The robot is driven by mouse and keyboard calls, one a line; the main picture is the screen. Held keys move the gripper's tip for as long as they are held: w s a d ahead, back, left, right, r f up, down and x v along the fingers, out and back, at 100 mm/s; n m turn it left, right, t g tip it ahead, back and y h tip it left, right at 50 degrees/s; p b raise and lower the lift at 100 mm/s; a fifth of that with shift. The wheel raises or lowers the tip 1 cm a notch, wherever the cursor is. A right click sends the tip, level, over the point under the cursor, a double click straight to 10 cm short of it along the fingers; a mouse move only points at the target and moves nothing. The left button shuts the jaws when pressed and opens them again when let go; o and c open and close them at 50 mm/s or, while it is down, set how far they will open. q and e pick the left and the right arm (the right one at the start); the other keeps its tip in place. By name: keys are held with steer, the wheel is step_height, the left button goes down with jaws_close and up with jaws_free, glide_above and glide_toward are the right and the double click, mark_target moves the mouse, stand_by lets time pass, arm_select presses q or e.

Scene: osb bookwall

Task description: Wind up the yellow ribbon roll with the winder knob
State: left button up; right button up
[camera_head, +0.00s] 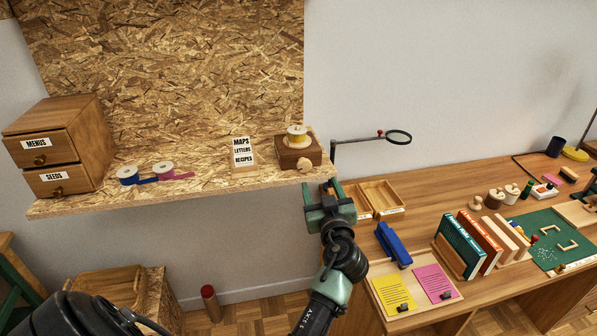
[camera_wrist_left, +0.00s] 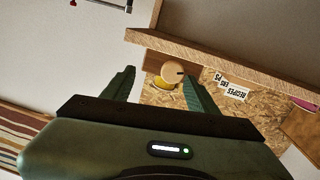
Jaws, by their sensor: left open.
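The wooden winder box (camera_head: 286,157) stands near the right end of the OSB shelf. The yellow ribbon roll (camera_head: 297,136) sits on top of it. The round, pale wooden winder knob (camera_head: 304,163) is on its front face. My left gripper (camera_head: 320,186) is open and empty, just in front of and below the knob at the shelf's front edge. In the left wrist view the knob (camera_wrist_left: 173,73) shows between the spread fingers and beyond them, with a dark mark on it. Part of the yellow roll (camera_wrist_left: 164,85) shows behind it. My right gripper is not in view.
A sign (camera_head: 242,154) stands left of the winder box. Blue (camera_head: 128,175) and pink (camera_head: 164,172) ribbon rolls lie farther left, beside a drawer cabinet (camera_head: 62,145). A magnifier (camera_head: 399,137) on an arm rises right of the shelf. The desk (camera_head: 440,213) below holds trays and books.

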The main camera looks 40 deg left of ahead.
mark_target(305, 167)
arm_select(q)
steer(key=shift+g+y, duration=0.4)
steer(key=shift+y, duration=0.3)
steer(key=w+a+p, duration=0.1)
steer(key=a, duration=0.1)
steer(key=w+a+p, duration=0.1)
steer(key=a, duration=0.1)
steer(key=w+a+r+p, duration=0.1)
steer(key=a, duration=0.1)
steer(key=shift+w+a, duration=0.15)
steer(key=shift+a, duration=0.2)
steer(key=shift+w+a+f, duration=0.1)
steer(key=shift+w+a, duration=0.1)
steer(key=shift+a, duration=0.05)
steer(key=shift+c, duration=1)
jaws_close()
